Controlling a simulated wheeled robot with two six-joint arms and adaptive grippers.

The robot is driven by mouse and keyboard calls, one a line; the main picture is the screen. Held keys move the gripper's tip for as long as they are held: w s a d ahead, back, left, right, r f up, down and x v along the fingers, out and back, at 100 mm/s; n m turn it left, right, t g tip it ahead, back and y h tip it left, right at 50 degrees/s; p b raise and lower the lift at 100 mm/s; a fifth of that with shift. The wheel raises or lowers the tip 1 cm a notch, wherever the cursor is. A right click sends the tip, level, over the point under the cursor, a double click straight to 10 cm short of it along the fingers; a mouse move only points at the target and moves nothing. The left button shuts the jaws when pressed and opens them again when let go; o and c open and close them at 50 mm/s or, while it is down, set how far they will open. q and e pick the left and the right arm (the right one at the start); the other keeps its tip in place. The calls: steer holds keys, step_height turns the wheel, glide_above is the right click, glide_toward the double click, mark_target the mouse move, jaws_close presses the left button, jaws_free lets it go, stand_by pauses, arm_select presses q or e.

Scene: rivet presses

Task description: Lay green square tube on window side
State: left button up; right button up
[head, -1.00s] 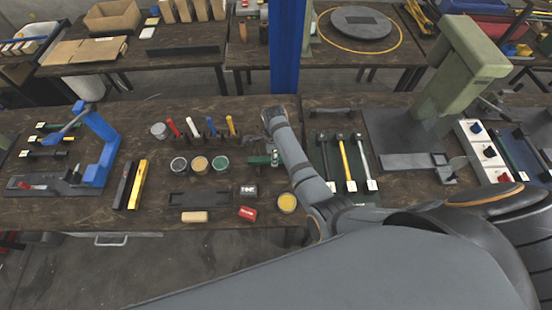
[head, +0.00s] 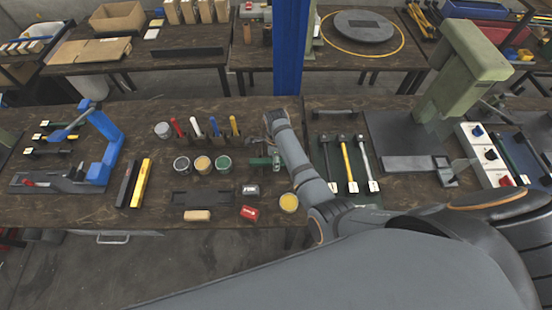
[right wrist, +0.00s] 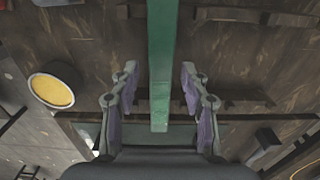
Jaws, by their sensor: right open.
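A green square tube (right wrist: 160,70) runs from the top of the right wrist view down between the two fingers of my right gripper (right wrist: 160,92). The fingers are open, with a gap on each side of the tube. In the head view the gripper is hidden by my arm and wrist, over the middle of the bench. A short green piece (head: 261,163) shows beside my wrist there; I cannot tell whether it is this tube. My left gripper is out of view.
A blue press (head: 104,145) stands at left and a green press (head: 470,70) at right. Black (head: 126,186) and yellow (head: 141,184) bars lie left of centre. A yellow-filled can (head: 289,202) also shows in the wrist view (right wrist: 52,90). Several long-handled tools lie right of my arm.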

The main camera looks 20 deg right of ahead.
steer(key=shift+r, duration=0.4)
step_height(320, 180, up, 7)
steer(key=p, duration=0.7)
steer(key=shift+r+p, duration=0.15)
steer(key=shift+p, duration=0.25)
steer(key=shift+r, duration=2.4)
